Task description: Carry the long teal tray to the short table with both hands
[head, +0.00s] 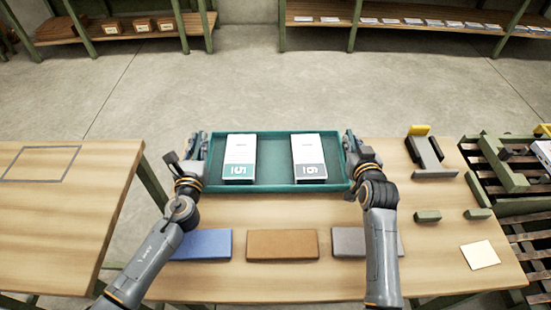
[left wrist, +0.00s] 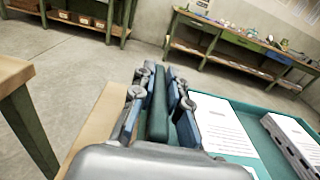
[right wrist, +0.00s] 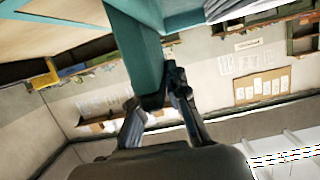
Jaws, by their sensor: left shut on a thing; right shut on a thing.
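The long teal tray (head: 273,188) is level at the far edge of the middle table (head: 300,286). It holds two white stacks with printed labels, a left one (head: 240,155) and a right one (head: 308,155). My left gripper (head: 203,148) is shut on the tray's left end; the left wrist view shows the tray wall (left wrist: 158,108) between its fingers. My right gripper (head: 349,145) is shut on the right end; the right wrist view shows the teal wall (right wrist: 140,55) at its fingers. I cannot tell whether the tray touches the tabletop.
Another table (head: 60,220) with a grey outlined rectangle stands at the left, across a gap. Blue (head: 203,244), brown (head: 283,244) and grey (head: 350,241) blocks lie nearer on the middle table. A grey stand (head: 428,155) is right of the tray. Floor beyond is clear.

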